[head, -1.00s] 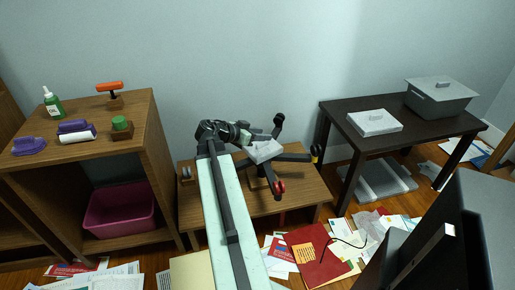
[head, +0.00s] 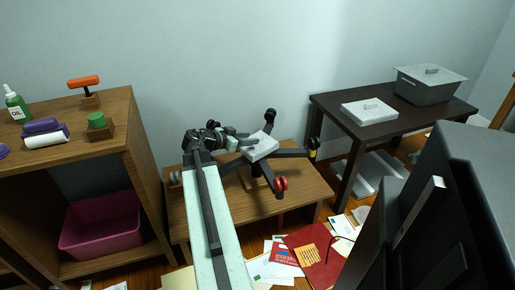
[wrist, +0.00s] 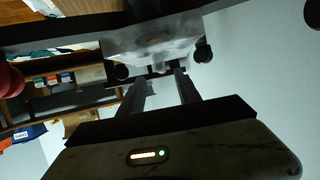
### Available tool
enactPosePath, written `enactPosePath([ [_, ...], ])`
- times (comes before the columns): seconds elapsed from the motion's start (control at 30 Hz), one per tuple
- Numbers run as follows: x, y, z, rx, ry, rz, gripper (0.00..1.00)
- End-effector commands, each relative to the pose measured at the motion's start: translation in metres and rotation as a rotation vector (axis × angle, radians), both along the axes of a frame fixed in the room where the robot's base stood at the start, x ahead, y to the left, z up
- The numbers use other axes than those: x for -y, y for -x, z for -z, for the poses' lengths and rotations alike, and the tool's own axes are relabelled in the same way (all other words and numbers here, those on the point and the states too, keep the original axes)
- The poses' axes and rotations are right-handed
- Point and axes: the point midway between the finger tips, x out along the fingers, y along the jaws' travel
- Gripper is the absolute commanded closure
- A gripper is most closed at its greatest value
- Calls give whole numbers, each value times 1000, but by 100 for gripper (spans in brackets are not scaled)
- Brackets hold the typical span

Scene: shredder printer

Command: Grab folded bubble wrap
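A pale grey, flat, folded-looking piece, apparently the bubble wrap (head: 262,148), lies on the hub of a black armed stand (head: 290,153) on a low wooden table (head: 300,190). In the wrist view the bubble wrap (wrist: 150,45) looks translucent and lies just beyond my fingertips. My gripper (head: 240,142) reaches in from the left, close beside the piece in the head view. In the wrist view my gripper (wrist: 158,85) has its two fingers apart with nothing between them. Whether a fingertip touches the wrap cannot be told.
The stand has several arms with round ends, including a red one (head: 281,184). A wooden shelf (head: 118,125) with a pink bin (head: 100,226) stands left. A dark table (head: 395,120) bears a white box (head: 369,111) and grey lidded bin (head: 428,88). Papers litter the floor.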

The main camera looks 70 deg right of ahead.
Motion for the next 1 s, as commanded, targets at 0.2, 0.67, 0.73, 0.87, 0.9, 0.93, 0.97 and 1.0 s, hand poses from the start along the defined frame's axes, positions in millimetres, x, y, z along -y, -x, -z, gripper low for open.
enactPosePath([
  [0.2, 23, 10, 15, 0, 0, 5, 60],
  [0.67, 43, 23, 22, -1, 0, 4, 85],
  [0.73, 43, 23, 22, -1, 0, 4, 100],
  [0.87, 43, 23, 22, -1, 0, 4, 100],
  [0.9, 43, 23, 22, 0, 0, 5, 100],
  [0.93, 43, 23, 22, 0, 0, 5, 100],
  [0.97, 43, 23, 22, 0, 0, 5, 100],
  [1.0, 43, 23, 22, 0, 0, 5, 100],
])
